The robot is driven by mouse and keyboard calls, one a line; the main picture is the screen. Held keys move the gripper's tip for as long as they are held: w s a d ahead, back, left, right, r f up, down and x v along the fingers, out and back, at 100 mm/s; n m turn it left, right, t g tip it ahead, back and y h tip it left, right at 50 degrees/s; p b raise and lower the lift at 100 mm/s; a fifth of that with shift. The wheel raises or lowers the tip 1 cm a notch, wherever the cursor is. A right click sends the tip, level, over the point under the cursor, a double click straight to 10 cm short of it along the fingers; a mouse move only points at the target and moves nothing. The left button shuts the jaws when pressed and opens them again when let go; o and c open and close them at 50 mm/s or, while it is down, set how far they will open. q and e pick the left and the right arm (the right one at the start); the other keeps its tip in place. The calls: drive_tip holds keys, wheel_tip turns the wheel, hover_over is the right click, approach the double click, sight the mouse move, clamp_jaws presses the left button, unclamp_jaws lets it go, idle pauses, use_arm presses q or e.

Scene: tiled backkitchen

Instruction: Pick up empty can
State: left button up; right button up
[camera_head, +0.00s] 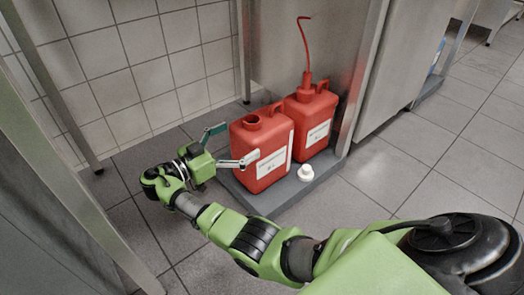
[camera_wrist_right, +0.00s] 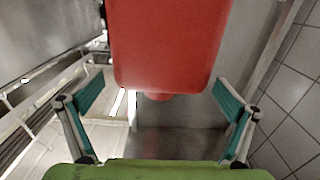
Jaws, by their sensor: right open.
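Two red cans with white labels stand upright side by side. The nearer left can (camera_head: 262,150) has an open neck and no cap on it; I cannot see inside it. The farther right can (camera_head: 315,112) carries a red spout. My right gripper (camera_head: 238,143) is open at the left side of the nearer can, one finger across its near face and one toward its back. In the right wrist view a red can (camera_wrist_right: 162,45) appears upside down, between and beyond the open fingers (camera_wrist_right: 160,98). My left gripper is out of view.
The cans stand on a low grey platform (camera_head: 268,203). A white cap (camera_head: 305,172) lies near its front edge. A metal leg (camera_head: 362,75) rises close on the right, and a tiled wall (camera_head: 150,65) is behind. Grey floor tiles (camera_head: 415,135) are clear at right.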

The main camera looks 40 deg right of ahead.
drive_tip(key=shift+d, duration=0.4)
drive_tip(key=d+b, duration=0.2)
drive_tip(key=d, duration=0.1)
drive_tip(key=d+b, duration=0.1)
drive_tip(key=d, duration=0.1)
drive_tip(key=shift+w+d+r, duration=0.15)
drive_tip(key=shift+w+r, duration=0.05)
drive_tip(key=shift+w, duration=0.15)
drive_tip(key=c, duration=1.7)
